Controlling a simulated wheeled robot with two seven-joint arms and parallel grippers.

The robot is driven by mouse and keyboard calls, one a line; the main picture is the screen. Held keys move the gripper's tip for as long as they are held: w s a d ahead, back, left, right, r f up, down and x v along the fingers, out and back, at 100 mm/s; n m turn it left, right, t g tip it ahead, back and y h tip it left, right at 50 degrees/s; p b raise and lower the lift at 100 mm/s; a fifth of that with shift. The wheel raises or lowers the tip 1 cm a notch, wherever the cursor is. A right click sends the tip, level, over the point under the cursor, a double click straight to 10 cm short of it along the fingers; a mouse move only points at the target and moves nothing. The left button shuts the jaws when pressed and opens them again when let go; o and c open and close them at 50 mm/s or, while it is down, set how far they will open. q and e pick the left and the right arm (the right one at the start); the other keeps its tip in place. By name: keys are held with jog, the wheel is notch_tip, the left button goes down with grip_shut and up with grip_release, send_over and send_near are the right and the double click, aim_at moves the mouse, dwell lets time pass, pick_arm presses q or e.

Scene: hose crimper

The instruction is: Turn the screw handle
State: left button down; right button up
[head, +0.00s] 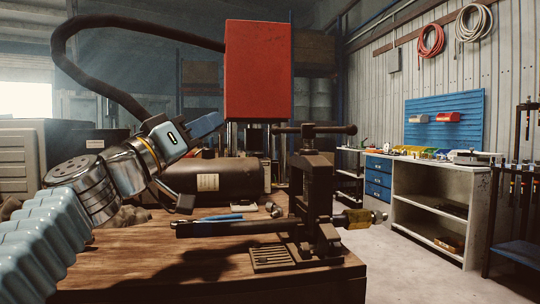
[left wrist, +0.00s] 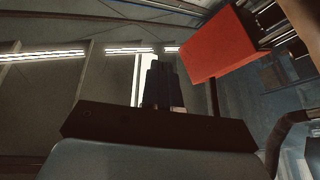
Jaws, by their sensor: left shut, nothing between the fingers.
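The dark metal hose crimper (head: 322,195) stands upright at the right end of the wooden bench. Its screw handle, a dark horizontal crossbar (head: 333,129) with a knobbed end, sits on top of the frame. A long dark lever (head: 225,228) reaches left from the crimper, and a yellow-banded part (head: 357,218) sticks out to its right. My left gripper (head: 215,122) is shut and empty, raised left of the crossbar and clear of it. Its closed fingers also show in the left wrist view (left wrist: 158,85). My right gripper is not in view.
A red box-shaped head (head: 258,70) on posts stands behind the crimper, with a thick dark hose (head: 130,25) curving left. A dark cylindrical tank (head: 210,181) lies behind the bench. A blue-handled tool (head: 222,217) lies on the bench (head: 150,255). White shelving (head: 440,180) stands at right.

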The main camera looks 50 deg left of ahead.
pick_arm(q)
notch_tip(320, 180, down, 4)
jog(key=d+m+g+h+b, duration=0.1)
jog(key=d+m+g+h, duration=0.1)
jog(key=m+h, duration=0.3)
jog(key=m+y+p, duration=0.1)
jog(key=m+p, duration=0.1)
jog(key=p, duration=0.2)
send_near(284, 132)
jog(key=x, duration=0.6)
jog(key=shift+w+d+r, duration=0.15)
jog(key=shift+w+r, duration=0.1)
jog(key=shift+w, duration=0.05)
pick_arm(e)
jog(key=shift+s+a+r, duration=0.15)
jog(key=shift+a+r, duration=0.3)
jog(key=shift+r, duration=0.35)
pick_arm(q)
jog(key=shift+w+b, duration=0.1)
jog(key=shift+b, duration=0.2)
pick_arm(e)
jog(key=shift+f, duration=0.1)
